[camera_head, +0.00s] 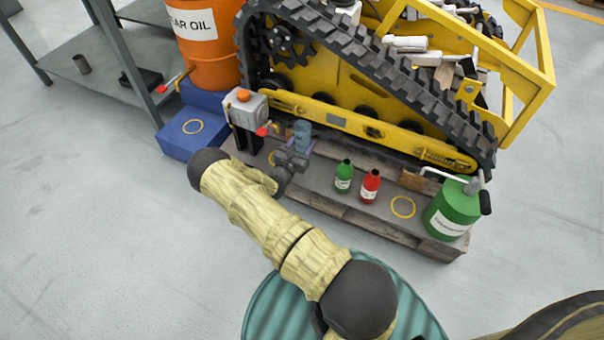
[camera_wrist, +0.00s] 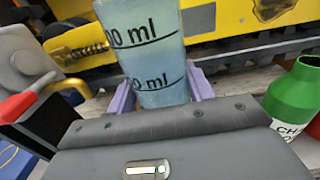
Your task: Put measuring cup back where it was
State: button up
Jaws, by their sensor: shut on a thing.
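The measuring cup (camera_head: 302,132) is a translucent blue-grey cup, held upright over the left part of the wooden pallet (camera_head: 335,208). In the wrist view the cup (camera_wrist: 148,50) fills the upper middle, with black "ml" marks. My gripper (camera_head: 297,152) is shut on it; its lavender fingers (camera_wrist: 162,95) sit on either side of the cup. The cup's base is hidden by the gripper, so I cannot tell its height above the pallet. Yellow rings mark the pallet just left of my gripper (camera_head: 271,158), the pallet's right part (camera_head: 403,207) and the blue step (camera_head: 193,126).
A grey device with an orange knob (camera_head: 245,108) stands close left of the cup. A green bottle (camera_head: 344,177), red bottle (camera_head: 370,187) and green can (camera_head: 455,208) stand to the right. The yellow tracked carrier (camera_head: 370,85) is close behind. An orange barrel (camera_head: 208,55) stands back left.

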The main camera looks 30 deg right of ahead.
jog(key=shift+f, duration=0.1)
notch_tip(320, 180, down, 6)
jog(key=b, duration=0.4)
jog(key=shift+f, duration=0.1)
jog(key=shift+a, duration=0.15)
jog(key=shift+d, duration=0.2)
jog(key=shift+s+f, duration=0.1)
jog(key=shift+f, duration=0.15)
notch_tip(320, 180, down, 2)
jog(key=shift+f+b, duration=0.25)
jog(key=shift+b, duration=0.75)
jog(key=shift+a+f, duration=0.1)
jog(key=shift+f, duration=0.2)
jog(key=shift+f, duration=0.15)
jog(key=o, duration=1.2)
